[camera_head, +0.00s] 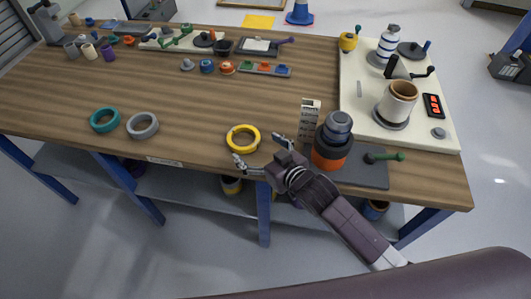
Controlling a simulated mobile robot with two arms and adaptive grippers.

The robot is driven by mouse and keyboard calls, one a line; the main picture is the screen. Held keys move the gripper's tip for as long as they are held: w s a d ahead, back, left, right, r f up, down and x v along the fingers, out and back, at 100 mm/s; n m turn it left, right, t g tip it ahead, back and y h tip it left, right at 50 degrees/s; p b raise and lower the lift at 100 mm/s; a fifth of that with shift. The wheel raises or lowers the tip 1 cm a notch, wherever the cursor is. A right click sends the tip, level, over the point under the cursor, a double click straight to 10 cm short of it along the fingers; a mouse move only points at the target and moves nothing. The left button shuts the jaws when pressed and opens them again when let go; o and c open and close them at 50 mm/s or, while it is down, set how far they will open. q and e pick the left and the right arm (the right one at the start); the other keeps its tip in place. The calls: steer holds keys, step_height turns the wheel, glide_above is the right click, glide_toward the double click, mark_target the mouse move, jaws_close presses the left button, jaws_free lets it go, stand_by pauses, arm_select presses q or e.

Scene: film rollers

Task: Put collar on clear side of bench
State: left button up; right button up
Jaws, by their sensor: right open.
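Three collar-like rings lie flat on the wooden bench (190,105): a teal ring (94,125) and a grey ring (133,132) at the left, and a yellow ring (231,140) near the front edge in the middle. I cannot tell from the picture which one is the collar. My right gripper (257,148) reaches in from the lower right. Its fingers are spread and empty, on the near and right sides of the yellow ring. I cannot tell whether they touch it. My left gripper is not in view.
A black-and-orange device (332,150) and an upright grey slotted block (309,117) stand close right of my gripper. A white board (358,112) with rollers is at the right. Small parts and trays line the back. The left and middle front bench is mostly bare.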

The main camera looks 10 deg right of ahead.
steer(key=v, duration=0.5)
stand_by(0.5)
